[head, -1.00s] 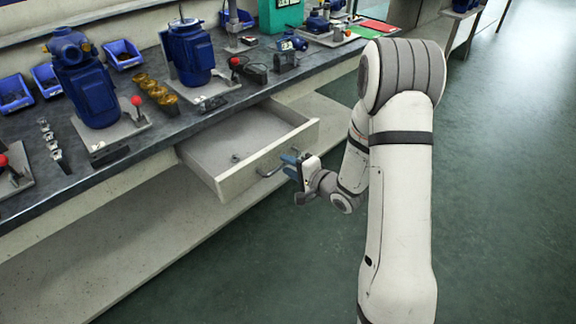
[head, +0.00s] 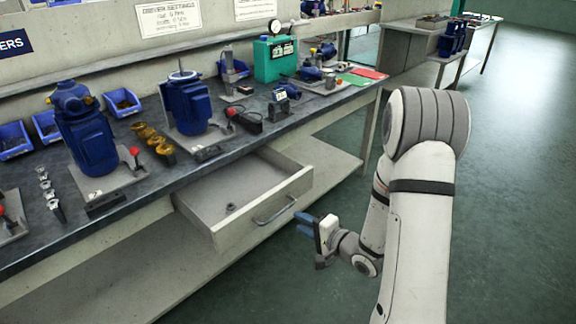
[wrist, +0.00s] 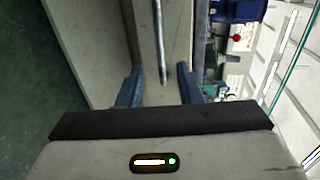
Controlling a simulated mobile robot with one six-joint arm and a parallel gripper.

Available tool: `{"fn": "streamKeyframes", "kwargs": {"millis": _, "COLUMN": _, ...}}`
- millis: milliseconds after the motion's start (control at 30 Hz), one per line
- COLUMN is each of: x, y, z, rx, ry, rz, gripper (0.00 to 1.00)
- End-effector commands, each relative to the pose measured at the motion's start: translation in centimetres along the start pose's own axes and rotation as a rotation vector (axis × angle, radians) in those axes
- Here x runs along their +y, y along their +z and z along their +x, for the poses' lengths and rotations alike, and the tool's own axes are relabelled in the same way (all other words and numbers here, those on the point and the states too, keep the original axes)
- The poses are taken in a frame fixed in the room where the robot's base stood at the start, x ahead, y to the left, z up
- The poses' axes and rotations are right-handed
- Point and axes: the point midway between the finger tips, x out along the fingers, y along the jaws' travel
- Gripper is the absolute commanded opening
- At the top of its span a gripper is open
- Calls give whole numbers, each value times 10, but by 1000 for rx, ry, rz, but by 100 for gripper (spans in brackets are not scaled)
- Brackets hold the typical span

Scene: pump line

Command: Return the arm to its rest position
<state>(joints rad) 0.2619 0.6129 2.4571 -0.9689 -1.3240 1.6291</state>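My gripper (head: 306,224) hangs in the air in front of an open drawer (head: 214,236), just right of its metal handle (head: 275,212) in the head view. Its two blue fingers are spread apart with nothing held. In the wrist view my gripper (wrist: 160,86) is also open, and the handle (wrist: 160,40) shows as a bar beyond and between the fingertips. A gap separates the fingers from the handle in the head view. My arm reaches out over the floor, bent down toward the drawer.
The drawer stands out from under the workbench (head: 250,137) and holds a small dark ring (head: 231,207). Blue pumps (head: 187,105), blue bins (head: 122,102) and a green box (head: 274,60) stand on the bench. The green floor (head: 510,200) to the right is clear.

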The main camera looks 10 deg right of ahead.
Motion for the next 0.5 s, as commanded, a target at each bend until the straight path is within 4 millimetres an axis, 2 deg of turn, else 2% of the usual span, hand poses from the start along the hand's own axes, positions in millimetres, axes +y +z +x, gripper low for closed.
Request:
{"fn": "streamKeyframes", "kwargs": {"millis": 167, "x": -16, "y": -6, "z": -2, "rx": 31, "ry": 48, "rz": -76, "gripper": 32}}
{"fn": "streamKeyframes", "kwargs": {"millis": 267, "x": -42, "y": -19, "z": -8, "rx": 89, "ry": 146, "rz": -212, "gripper": 32}}
{"fn": "streamKeyframes", "kwargs": {"millis": 367, "x": -75, "y": -35, "z": -22, "rx": 160, "ry": 290, "rz": -381, "gripper": 32}}
{"fn": "streamKeyframes", "kwargs": {"millis": 500, "x": -121, "y": -50, "z": -53, "rx": 229, "ry": 514, "rz": -578, "gripper": 32}}
